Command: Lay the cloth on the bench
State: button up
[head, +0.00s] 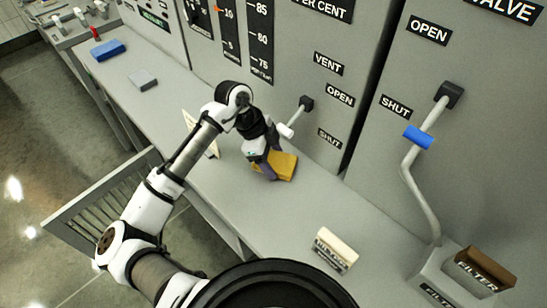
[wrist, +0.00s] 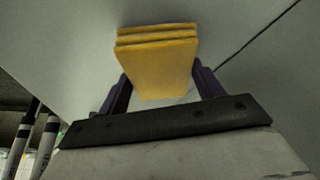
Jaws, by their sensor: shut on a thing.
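The cloth (head: 286,164) is a folded, yellow pad at the middle of the head view. My gripper (head: 269,170) points down over the grey bench (head: 235,205) and is shut on the cloth. The wrist view shows the layered yellow cloth (wrist: 156,60) between the two dark fingers (wrist: 160,88). The cloth is at or just above the bench top, close to the panel; I cannot tell whether it touches. Part of it is hidden behind the fingers.
A white card (head: 212,147) stands behind my arm. A small lever (head: 297,116) juts from the panel near my gripper. A blue-handled lever (head: 418,136), a cream filter block (head: 335,249) and a brown filter box (head: 486,267) are right. A grey block (head: 142,79) lies far left.

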jog(key=shift+w+f, duration=0.15)
jog(key=o, duration=0.5)
jog(key=shift+w+d+f, duration=0.1)
jog(key=shift+w+f, duration=0.05)
jog(key=o, duration=0.5)
jog(key=v, duration=1.2)
jog(key=shift+b, duration=0.4)
